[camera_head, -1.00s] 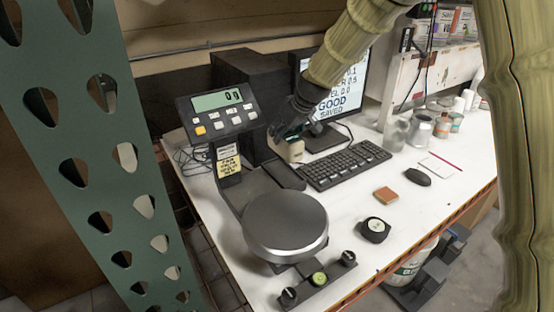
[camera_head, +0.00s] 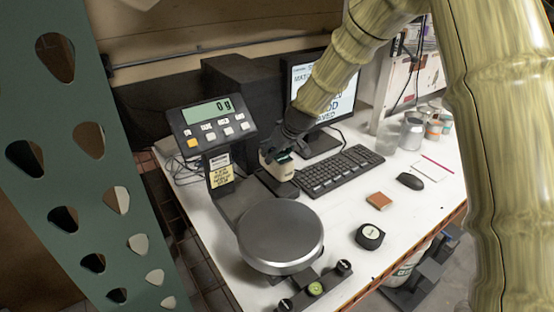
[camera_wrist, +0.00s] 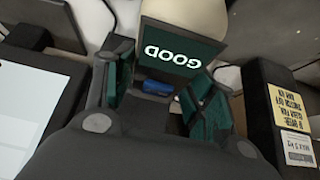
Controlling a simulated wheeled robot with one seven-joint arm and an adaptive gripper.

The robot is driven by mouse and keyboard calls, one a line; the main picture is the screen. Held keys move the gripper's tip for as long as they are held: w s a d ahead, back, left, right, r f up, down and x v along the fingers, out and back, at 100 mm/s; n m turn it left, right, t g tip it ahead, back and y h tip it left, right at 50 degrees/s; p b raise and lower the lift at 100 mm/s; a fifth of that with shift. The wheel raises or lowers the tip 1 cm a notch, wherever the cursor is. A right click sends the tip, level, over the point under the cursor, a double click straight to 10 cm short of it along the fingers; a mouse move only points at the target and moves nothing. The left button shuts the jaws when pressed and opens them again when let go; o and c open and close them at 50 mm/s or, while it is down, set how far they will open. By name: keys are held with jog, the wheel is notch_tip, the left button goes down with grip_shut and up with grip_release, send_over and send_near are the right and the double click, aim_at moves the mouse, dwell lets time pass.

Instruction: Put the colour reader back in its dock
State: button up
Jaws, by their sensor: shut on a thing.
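The colour reader (camera_head: 279,169) is a small cream-coloured device with a dark green face. My gripper (camera_head: 286,150) is shut on it, pointing down between the scale display and the keyboard. In the wrist view the reader (camera_wrist: 183,22) sits between the green finger pads, its screen showing GOOD. A dark block (camera_head: 282,187), which looks like the dock, lies on the table right under the reader. I cannot tell whether the reader touches it or is still apart, as the gripper and reader hide part of it.
A scale with a round pan (camera_head: 281,234) and a display (camera_head: 211,120) stands left and in front. The keyboard (camera_head: 338,170) is close on the right, the monitor (camera_head: 336,88) behind. A tape measure (camera_head: 370,236) and mouse (camera_head: 410,181) lie on the right.

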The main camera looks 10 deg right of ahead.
jog(key=f+p, duration=0.1)
jog(key=f, duration=0.2)
jog(key=shift+w+f, duration=0.1)
jog(key=shift+w, duration=0.1)
jog(key=shift+s+f, duration=0.1)
jog(key=shift+f, duration=0.15)
jog(key=o, duration=1.7)
jog(key=shift+b+v, duration=1.65)
jog(key=shift+v, duration=4.4)
